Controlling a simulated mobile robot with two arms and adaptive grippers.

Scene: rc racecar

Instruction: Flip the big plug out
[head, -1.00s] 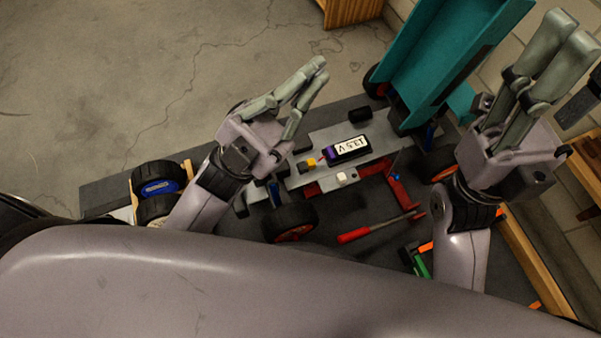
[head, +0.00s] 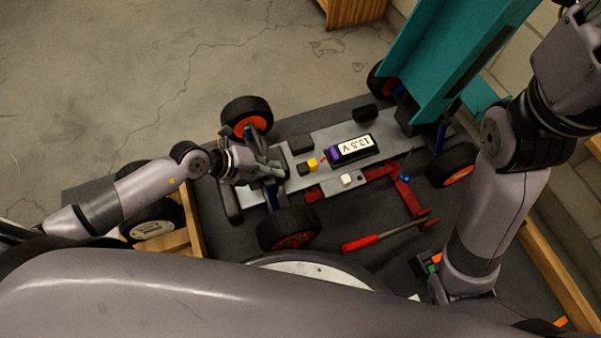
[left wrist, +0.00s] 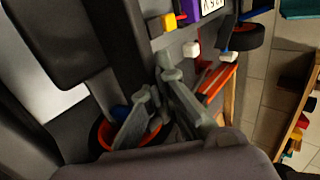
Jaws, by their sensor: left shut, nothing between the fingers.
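A yellow plug (head: 312,165) sits on the car's grey chassis plate (head: 322,187), beside the purple end of the battery (head: 352,150), with a short red wire near it. The yellow plug also shows at the top of the left wrist view (left wrist: 168,21). A white block (head: 346,179) sits on the plate nearer to me. My left gripper (head: 277,172) is over the car's left end, left of the yellow plug and apart from it. Its fingers (left wrist: 161,82) are shut and empty in the left wrist view.
Black wheels with orange rims (head: 247,117) stand at the car's corners. The teal body shell (head: 446,55) stands raised at the right end. Open floor lies beyond the table at left.

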